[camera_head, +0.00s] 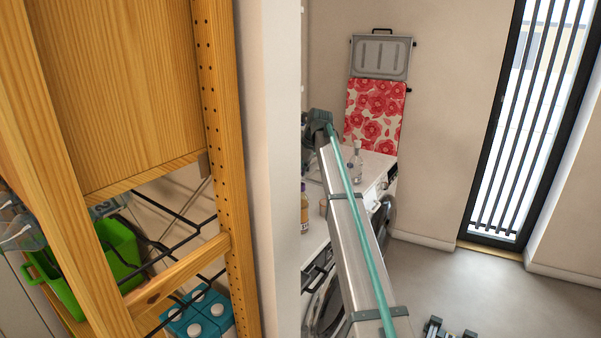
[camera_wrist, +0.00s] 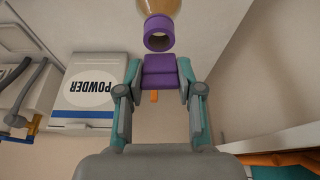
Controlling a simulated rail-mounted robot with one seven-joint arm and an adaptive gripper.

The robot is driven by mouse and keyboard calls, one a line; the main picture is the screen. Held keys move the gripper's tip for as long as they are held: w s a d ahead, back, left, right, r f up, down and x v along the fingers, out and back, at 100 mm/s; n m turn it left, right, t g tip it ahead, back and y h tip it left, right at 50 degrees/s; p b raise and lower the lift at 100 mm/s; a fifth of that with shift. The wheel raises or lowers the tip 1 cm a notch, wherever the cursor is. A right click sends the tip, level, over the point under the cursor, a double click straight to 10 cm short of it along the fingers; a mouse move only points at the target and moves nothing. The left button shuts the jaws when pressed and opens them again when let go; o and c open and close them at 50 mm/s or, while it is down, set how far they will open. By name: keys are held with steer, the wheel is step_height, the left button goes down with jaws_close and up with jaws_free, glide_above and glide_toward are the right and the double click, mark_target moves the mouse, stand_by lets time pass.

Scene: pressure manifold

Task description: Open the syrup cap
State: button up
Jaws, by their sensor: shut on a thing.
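In the wrist view, an amber bottle (camera_wrist: 160,6) shows at the top edge. Its purple collar (camera_wrist: 159,26) has a dark round opening facing me. A purple block-shaped cap part (camera_wrist: 160,72) sits just below the collar in the picture, between the fingertips of my gripper (camera_wrist: 160,76). My gripper is shut on this purple part. I cannot tell whether it is still joined to the collar. A small orange piece (camera_wrist: 154,97) shows under it. Most of the bottle is out of frame.
A powder box (camera_wrist: 90,85) and pipes (camera_wrist: 28,95) stand at the left in the wrist view. In the head view, an amber bottle (camera_head: 304,212) and a clear bottle (camera_head: 357,165) stand on a white counter (camera_head: 374,162). A wooden shelf frame (camera_head: 222,120) fills the left. The floor at right is largely clear.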

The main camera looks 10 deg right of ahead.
stand_by(0.4)
steer(key=o, duration=1.2)
steer(key=v, duration=1.2)
